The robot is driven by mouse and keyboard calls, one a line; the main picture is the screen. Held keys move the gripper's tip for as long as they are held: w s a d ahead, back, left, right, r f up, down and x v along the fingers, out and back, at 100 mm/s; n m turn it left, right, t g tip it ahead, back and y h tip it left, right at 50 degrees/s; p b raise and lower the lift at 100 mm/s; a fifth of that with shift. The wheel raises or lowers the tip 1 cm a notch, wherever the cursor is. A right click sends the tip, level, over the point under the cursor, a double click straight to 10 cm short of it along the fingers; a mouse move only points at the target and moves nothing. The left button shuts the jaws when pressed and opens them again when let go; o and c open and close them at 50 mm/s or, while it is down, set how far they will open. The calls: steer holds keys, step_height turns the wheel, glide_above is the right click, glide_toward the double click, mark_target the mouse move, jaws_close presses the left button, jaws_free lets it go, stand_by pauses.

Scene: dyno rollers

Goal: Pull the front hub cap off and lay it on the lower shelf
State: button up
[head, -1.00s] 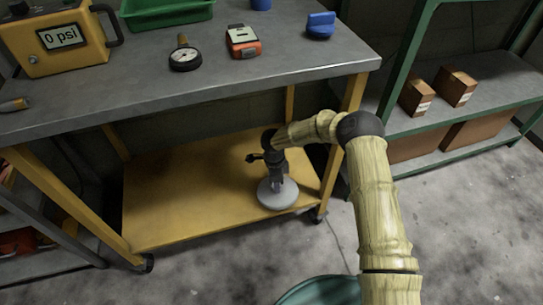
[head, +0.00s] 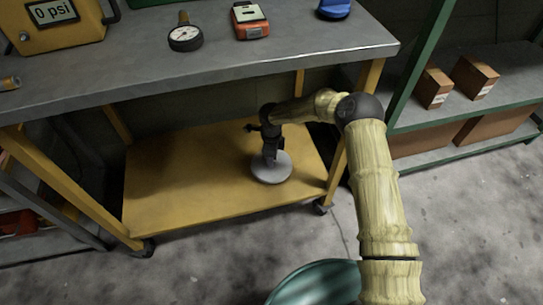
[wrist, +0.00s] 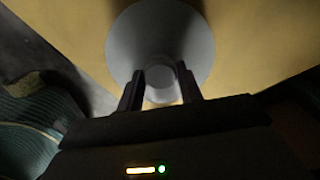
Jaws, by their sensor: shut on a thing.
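The hub cap (head: 270,168) is a round grey disc in the head view, at or just above the yellow lower shelf (head: 190,190) of the cart. My gripper (head: 271,156) points down over it and is shut on the knob at its middle. In the wrist view the cap (wrist: 160,38) lies beyond the fingers, and my gripper (wrist: 161,88) has one finger on each side of the round knob. The shelf shows behind the cap there. I cannot tell whether the cap touches the shelf.
The grey cart top (head: 200,75) overhangs the shelf and holds a yellow 0 psi box (head: 60,25), a round gauge (head: 185,37) and an orange-red meter (head: 250,20). A yellow leg (head: 358,120) stands close to my arm. The shelf's left part is bare.

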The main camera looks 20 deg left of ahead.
steer(key=shift+w+f+b, duration=0.1)
steer(key=shift+f+b, duration=1.85)
steer(key=shift+f, duration=0.1)
steer(key=o, duration=1.2)
step_height(320, 180, up, 12)
steer(key=p, duration=0.6)
